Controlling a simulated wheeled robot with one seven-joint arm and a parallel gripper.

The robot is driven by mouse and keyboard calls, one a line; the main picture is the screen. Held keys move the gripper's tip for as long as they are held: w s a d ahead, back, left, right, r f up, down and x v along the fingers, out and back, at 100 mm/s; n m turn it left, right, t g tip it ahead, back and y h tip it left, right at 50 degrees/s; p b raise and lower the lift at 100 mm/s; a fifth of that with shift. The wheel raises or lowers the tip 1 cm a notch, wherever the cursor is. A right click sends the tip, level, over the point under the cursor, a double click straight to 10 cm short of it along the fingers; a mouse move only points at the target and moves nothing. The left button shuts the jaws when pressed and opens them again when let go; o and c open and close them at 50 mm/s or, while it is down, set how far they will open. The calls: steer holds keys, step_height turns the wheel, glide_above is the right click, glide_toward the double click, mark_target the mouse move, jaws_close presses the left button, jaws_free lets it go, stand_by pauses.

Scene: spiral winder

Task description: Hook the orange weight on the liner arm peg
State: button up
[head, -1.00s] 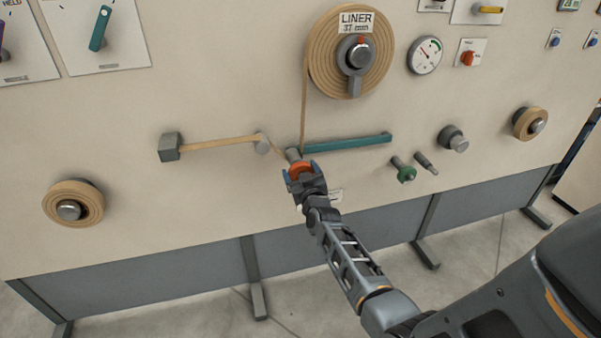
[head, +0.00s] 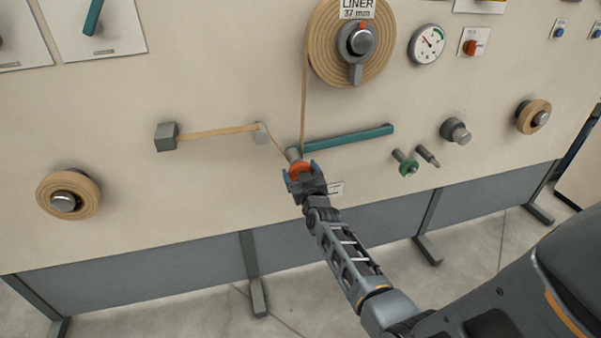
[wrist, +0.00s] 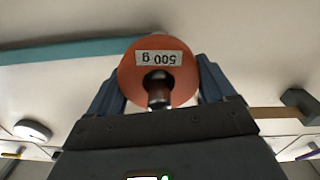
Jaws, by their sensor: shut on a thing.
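The orange weight (head: 301,169) is a round disc between the fingers of my gripper (head: 300,175), at the left end of the teal liner arm (head: 350,138). In the wrist view my gripper (wrist: 160,85) is shut on the orange weight (wrist: 186,78), whose "500 g" label reads upside down. A dark opening in the disc shows a grey metal stub (wrist: 158,90); I cannot tell whether this is the arm's peg or part of the weight. A grey roller (head: 293,154) sits just behind the weight at the arm's end. The peg is not clearly visible in the head view.
A tan strip runs from the liner roll (head: 330,55) down to the arm's end, then left past a small roller (head: 261,133) to a grey block (head: 166,137).

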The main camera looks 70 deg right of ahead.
steer(key=shift+f+b, duration=0.65)
steer(key=shift+f, duration=0.2)
steer(key=o, duration=1.7)
steer(key=shift+r, duration=0.1)
steer(key=p+v, duration=0.2)
steer(key=v, duration=0.5)
steer(key=shift+s+a, duration=0.25)
steer(key=shift+s, duration=0.05)
